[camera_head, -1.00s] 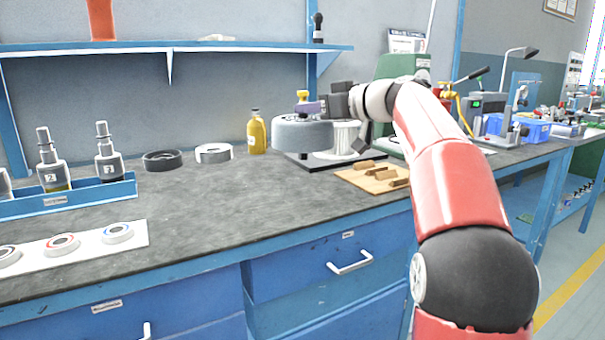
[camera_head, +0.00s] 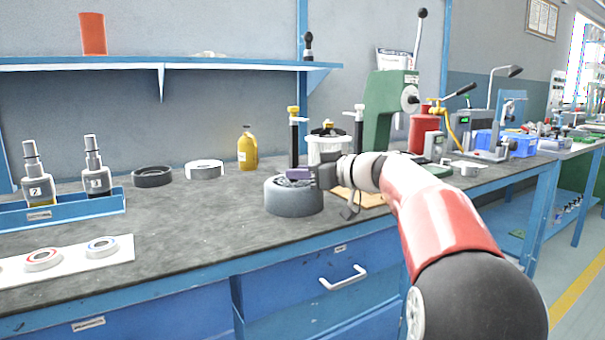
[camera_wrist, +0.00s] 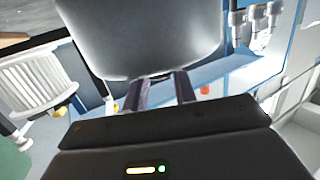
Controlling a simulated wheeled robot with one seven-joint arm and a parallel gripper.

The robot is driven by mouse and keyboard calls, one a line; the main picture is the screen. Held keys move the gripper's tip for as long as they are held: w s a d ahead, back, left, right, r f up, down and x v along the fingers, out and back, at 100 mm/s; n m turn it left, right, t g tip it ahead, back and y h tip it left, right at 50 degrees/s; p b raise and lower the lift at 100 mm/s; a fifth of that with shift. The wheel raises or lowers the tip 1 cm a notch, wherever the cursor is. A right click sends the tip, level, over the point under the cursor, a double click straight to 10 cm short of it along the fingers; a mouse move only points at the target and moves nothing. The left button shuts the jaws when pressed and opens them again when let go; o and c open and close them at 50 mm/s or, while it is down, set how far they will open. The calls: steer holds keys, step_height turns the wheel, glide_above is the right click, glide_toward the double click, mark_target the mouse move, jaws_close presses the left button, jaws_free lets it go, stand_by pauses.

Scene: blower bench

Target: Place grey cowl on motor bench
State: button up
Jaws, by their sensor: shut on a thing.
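The grey cowl (camera_head: 293,199) is a wide, round, dark grey drum, low over or on the front part of the bench top (camera_head: 190,225). I cannot tell whether it touches the bench. My gripper (camera_head: 299,174) is shut on its upper edge. In the wrist view the purple-grey fingers (camera_wrist: 164,90) meet the cowl (camera_wrist: 145,40), which fills the top middle. The white finned motor (camera_head: 327,148) stands behind the cowl, between upright posts with a yellow and a white knob. It also shows at the left of the wrist view (camera_wrist: 35,82). Its base is mostly hidden.
A yellow bottle (camera_head: 247,152), a white ring (camera_head: 204,169) and a dark ring (camera_head: 152,176) stand along the back. A blue tray (camera_head: 60,212) holds bottles at left. A wooden board (camera_head: 366,199) lies partly behind my arm. A green press (camera_head: 385,110) stands behind. The bench middle is clear.

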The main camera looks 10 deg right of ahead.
steer(key=shift+f+b, duration=0.2)
steer(key=shift+b, duration=0.1)
steer(key=o, duration=1.1)
steer(key=shift+c, duration=0.2)
steer(key=shift+r, duration=0.15)
steer(key=shift+r+p, duration=0.2)
steer(key=shift+p, duration=0.3)
steer(key=b+v, duration=0.1)
steer(key=v, duration=1.1)
steer(key=shift+b, duration=0.4)
steer(key=shift+f, duration=0.1)
